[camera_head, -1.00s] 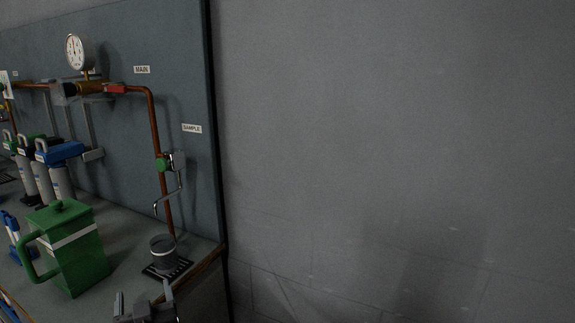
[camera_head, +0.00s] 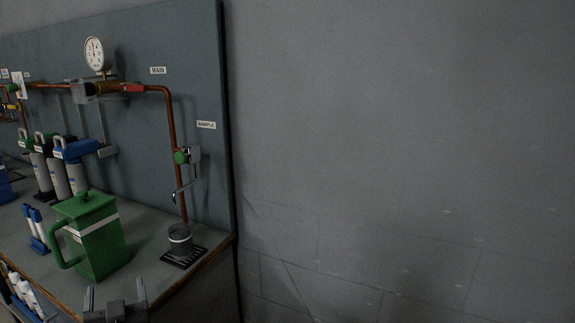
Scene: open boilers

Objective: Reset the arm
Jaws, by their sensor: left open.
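My left gripper (camera_head: 115,298) shows at the bottom edge of the head view. Its two fingers point up and stand apart, with nothing between them. It is in front of the bench's front edge, below the green pitcher (camera_head: 97,245) and left of the small dark cup (camera_head: 180,240). The rest of my left arm is cut off by the picture's lower edge. My right gripper is not in view.
The bench (camera_head: 148,235) holds the lidded pitcher, several cylinders with blue and green tops (camera_head: 75,170), and the cup on a black grate (camera_head: 185,257). Copper pipe (camera_head: 172,130) and a gauge (camera_head: 96,54) are on the back panel. Bare wall fills the right.

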